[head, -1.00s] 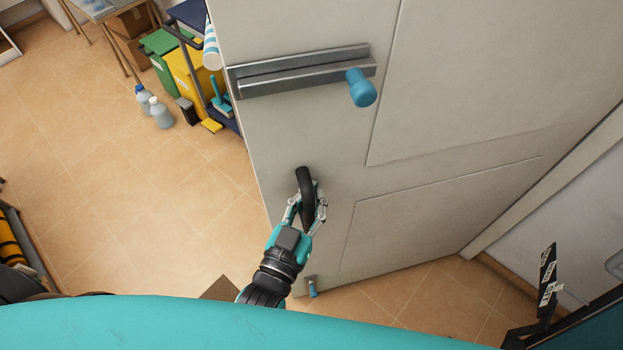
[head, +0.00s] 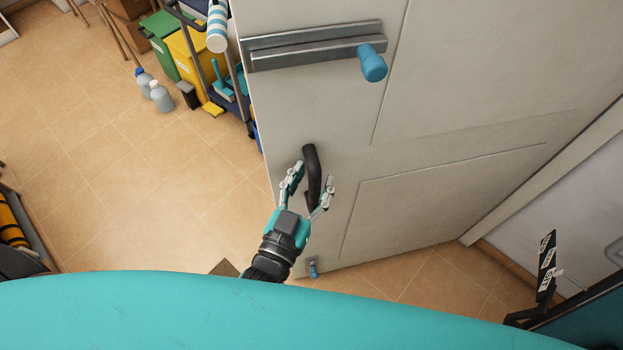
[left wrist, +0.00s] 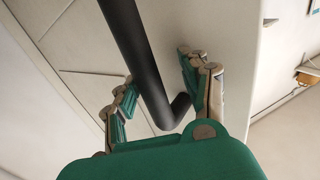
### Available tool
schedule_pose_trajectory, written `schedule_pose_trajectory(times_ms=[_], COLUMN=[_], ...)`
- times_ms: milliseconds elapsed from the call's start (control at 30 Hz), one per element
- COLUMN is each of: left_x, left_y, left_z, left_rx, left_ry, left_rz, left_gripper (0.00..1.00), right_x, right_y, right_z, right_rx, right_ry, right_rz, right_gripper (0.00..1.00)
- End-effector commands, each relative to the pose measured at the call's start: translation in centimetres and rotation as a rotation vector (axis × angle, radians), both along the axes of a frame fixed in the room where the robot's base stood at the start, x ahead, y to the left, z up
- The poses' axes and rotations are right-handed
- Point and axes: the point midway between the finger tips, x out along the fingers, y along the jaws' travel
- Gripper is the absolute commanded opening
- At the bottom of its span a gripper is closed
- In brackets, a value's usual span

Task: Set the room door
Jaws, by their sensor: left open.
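The room door (head: 440,185) is a pale panelled door standing open, with tiled floor showing past its left edge. A black handle (head: 312,170) sits low near that edge. A metal bar with a blue knob (head: 372,63) is fixed higher up. My left gripper (head: 308,192) is open, its two fingers on either side of the handle. In the left wrist view the black handle (left wrist: 140,60) runs between the spread fingers (left wrist: 160,98), with a gap visible beside them. My right gripper is not in view.
A cart (head: 240,90) with cleaning things, a yellow bin (head: 190,62) and a green bin (head: 160,35) stand beyond the door edge. Bottles (head: 161,97) stand on the floor. A black stand with labels (head: 546,265) is at lower right. Open floor (head: 120,190) lies left.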

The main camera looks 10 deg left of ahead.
Motion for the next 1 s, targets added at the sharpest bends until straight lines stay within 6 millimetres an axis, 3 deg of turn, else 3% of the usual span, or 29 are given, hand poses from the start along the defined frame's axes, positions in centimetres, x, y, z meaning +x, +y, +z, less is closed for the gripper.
schedule_pose_trajectory(times_ms=[233,700,1000], left_x=[-1.6,-10.5,-11.8], left_y=[0.3,2.4,2.8], left_z=[-0.1,-0.1,0.0], left_rx=[-0.001,0.0,0.0], left_ry=[0.004,0.004,-0.001], left_rz=[-0.001,0.002,0.003], left_gripper=[0.46,0.46,0.46], right_x=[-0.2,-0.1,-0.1], right_y=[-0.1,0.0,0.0], right_z=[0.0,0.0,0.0], right_rx=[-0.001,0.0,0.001], right_ry=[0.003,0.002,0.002], right_rz=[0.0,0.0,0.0], right_gripper=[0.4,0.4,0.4])
